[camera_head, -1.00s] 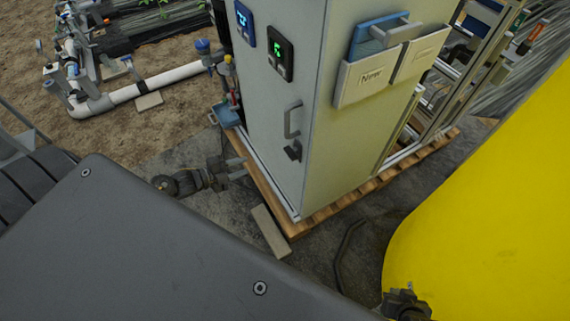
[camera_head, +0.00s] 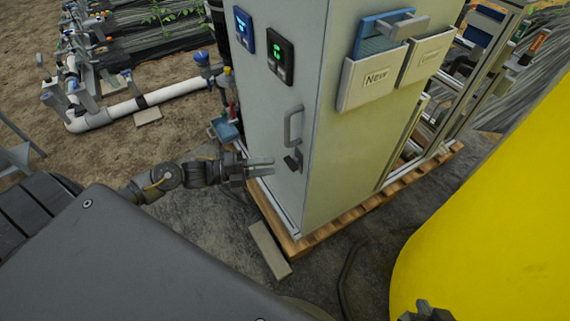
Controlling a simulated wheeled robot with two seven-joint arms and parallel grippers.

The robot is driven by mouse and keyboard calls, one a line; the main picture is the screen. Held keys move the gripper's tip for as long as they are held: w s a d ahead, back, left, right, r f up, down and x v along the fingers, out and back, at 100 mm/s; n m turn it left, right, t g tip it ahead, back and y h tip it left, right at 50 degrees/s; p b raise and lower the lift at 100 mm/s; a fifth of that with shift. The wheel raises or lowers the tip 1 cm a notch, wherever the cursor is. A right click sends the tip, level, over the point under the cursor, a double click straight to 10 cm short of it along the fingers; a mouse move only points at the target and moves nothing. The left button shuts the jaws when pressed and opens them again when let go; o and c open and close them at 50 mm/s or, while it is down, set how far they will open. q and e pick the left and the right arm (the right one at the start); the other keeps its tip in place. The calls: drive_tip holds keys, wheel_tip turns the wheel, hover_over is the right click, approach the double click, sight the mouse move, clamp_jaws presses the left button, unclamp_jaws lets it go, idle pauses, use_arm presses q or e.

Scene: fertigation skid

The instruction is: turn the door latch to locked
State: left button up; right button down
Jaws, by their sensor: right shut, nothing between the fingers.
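The door latch (camera_head: 293,160) is a small dark lever on the front of the pale cabinet (camera_head: 278,105), below the grey pull handle (camera_head: 294,125). Its exact turn is too small to tell. My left gripper (camera_head: 264,166) reaches in from the left at about the latch's height, a little to its left in the picture. Its two fingers are apart, with nothing between them. It appears clear of the latch. Part of my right gripper (camera_head: 427,312) shows at the bottom edge, in front of the yellow tank, shut and empty.
Two displays, blue (camera_head: 245,30) and green (camera_head: 280,56), sit above the handle. The cabinet stands on a wooden pallet (camera_head: 330,226), with a loose block (camera_head: 269,249) before it. A large yellow tank (camera_head: 490,210) fills the right. White pipe (camera_head: 165,95) runs behind left.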

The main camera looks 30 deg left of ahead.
sight(293, 163)
use_arm(q)
drive_tip(key=x, duration=0.5)
drive_tip(key=shift+w+d, duration=0.2)
drive_tip(key=shift+d, duration=0.1)
drive_tip(key=shift+c, duration=0.3)
clamp_jaws()
